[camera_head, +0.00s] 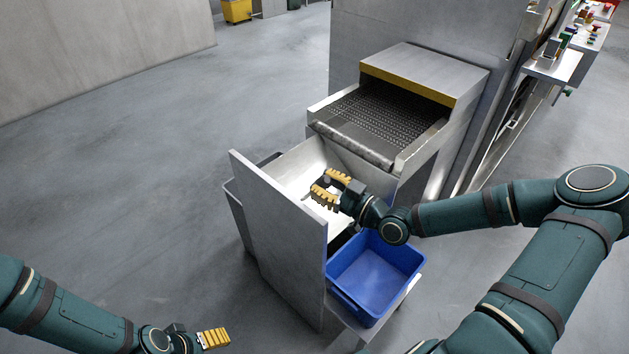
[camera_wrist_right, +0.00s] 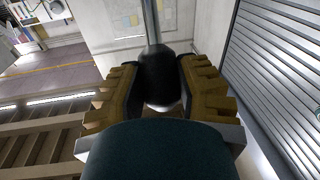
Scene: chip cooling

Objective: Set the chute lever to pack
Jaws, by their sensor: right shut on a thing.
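My right gripper (camera_head: 326,190) reaches over the metal chute (camera_head: 302,160) below the conveyor's end. In the right wrist view, my right gripper (camera_wrist_right: 160,88) is shut on the black knob of the chute lever (camera_wrist_right: 158,72), with a finger on each side. The lever's thin metal rod runs up from the knob in that view. In the head view the fingers hide most of the lever, and I cannot read its setting or any label. My left gripper (camera_head: 213,339) is low at the bottom left, away from the chute; its yellow finger pads show, but not its opening.
A perforated conveyor belt (camera_head: 385,118) ends above the chute. A tall grey panel (camera_head: 280,225) stands at the chute's left side. A blue bin (camera_head: 374,272) sits below my right forearm. A control shelf (camera_head: 556,66) is at the upper right. Floor at left is clear.

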